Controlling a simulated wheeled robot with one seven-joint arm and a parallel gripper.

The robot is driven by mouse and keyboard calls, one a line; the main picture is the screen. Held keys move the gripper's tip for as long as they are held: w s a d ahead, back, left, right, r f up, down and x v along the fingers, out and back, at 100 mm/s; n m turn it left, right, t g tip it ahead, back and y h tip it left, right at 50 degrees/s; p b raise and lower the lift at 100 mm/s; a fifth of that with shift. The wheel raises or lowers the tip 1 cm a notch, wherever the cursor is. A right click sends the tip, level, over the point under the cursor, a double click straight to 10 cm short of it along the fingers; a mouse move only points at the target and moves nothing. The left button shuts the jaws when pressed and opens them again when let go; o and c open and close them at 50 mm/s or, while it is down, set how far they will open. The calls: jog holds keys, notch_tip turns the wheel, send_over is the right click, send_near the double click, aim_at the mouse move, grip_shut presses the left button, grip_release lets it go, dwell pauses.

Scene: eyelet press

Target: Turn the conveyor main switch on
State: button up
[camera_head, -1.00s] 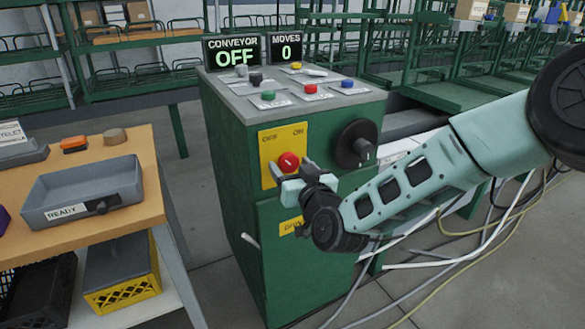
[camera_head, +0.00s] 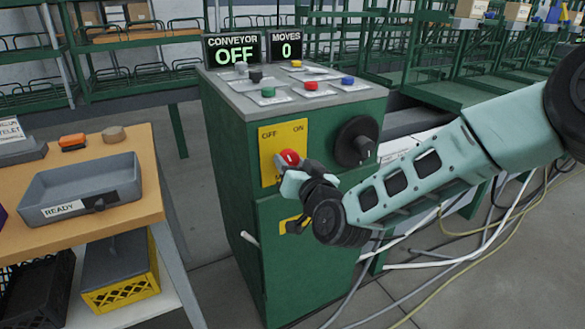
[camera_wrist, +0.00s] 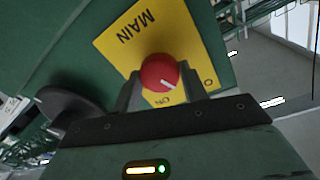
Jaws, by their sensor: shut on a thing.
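The conveyor main switch is a red round knob (camera_head: 289,157) on a yellow plate (camera_head: 269,150) marked OFF and ON, on the front of the green cabinet (camera_head: 234,190). My gripper (camera_head: 284,170) is at the knob. In the wrist view the two fingers of my gripper (camera_wrist: 160,88) are shut on the red knob (camera_wrist: 159,72), one on each side. The conveyor display (camera_head: 233,50) reads OFF. The lower part of the plate is partly hidden behind my gripper in the head view.
A black rotary handle (camera_head: 355,142) sticks out right of the plate. Several coloured buttons are on the cabinet top (camera_head: 247,103). A wooden table (camera_head: 140,188) with a grey READY tray (camera_head: 80,170) stands at the left. Cables (camera_head: 440,264) lie on the floor at right.

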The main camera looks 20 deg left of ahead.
jog(key=m+b, duration=0.2)
jog(key=m, duration=0.4)
jog(key=shift+w+d+g, duration=0.1)
jog(key=shift+g, duration=0.2)
jog(key=m+b, duration=0.2)
jog(key=m, duration=0.4)
jog(key=shift+g+b, duration=0.35)
jog(key=shift+g, duration=0.05)
jog(key=o, duration=1)
jog(key=shift+r, duration=0.1)
jog(key=shift+d, duration=0.1)
jog(key=p+v, duration=0.1)
jog(key=v, duration=1.6)
jog(key=shift+d, duration=0.1)
